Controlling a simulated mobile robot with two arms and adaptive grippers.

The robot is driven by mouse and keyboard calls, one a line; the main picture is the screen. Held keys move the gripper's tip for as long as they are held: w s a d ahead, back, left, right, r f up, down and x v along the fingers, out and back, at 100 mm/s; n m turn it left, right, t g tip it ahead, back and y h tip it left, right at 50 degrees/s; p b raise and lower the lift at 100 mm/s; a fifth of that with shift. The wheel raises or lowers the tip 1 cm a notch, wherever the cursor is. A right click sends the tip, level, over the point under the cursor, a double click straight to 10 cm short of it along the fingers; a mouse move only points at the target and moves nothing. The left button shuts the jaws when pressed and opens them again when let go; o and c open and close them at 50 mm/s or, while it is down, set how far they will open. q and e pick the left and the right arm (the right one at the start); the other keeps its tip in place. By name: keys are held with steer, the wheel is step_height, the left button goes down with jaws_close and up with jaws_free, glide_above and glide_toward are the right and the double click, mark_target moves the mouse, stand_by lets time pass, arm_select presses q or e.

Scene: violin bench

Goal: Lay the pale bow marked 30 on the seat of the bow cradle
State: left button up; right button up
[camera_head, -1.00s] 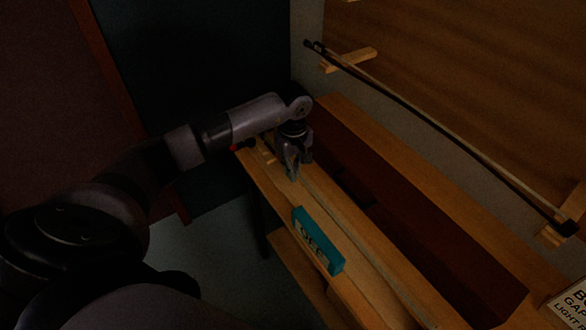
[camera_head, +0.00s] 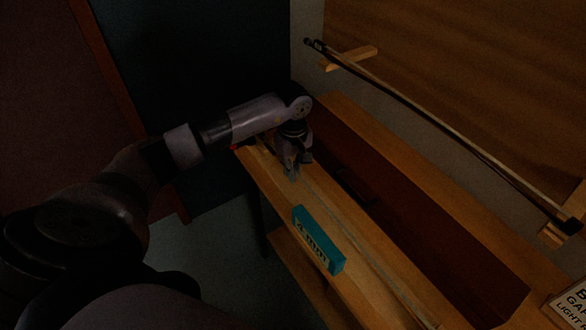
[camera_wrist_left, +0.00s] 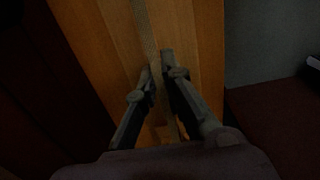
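A thin pale strip, apparently the pale bow (camera_head: 345,214), lies lengthwise along the front board of the wooden bench. Its mark 30 cannot be read. My left gripper (camera_head: 292,172) is low over the board at the strip's far part. In the left wrist view the strip (camera_wrist_left: 144,22) runs between the two fingertips of my left gripper (camera_wrist_left: 158,68), which are close in on both sides of it. The gripper looks shut on it, with the strip still down against the board. I cannot pick out the bow cradle for certain. My right gripper is not in view.
A teal block with lettering (camera_head: 318,240) stands on the board beside the strip. A long dark red recess (camera_head: 420,235) lies behind. Another bow (camera_head: 440,127) rests on wall pegs (camera_head: 349,58). A white sign (camera_head: 572,305) is at lower right.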

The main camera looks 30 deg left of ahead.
arm_select(q)
steer(key=o, duration=0.5)
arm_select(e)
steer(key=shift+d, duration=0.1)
arm_select(q)
steer(key=shift+r, duration=0.15)
step_height(320, 180, up, 12)
steer(key=shift+f, duration=0.15)
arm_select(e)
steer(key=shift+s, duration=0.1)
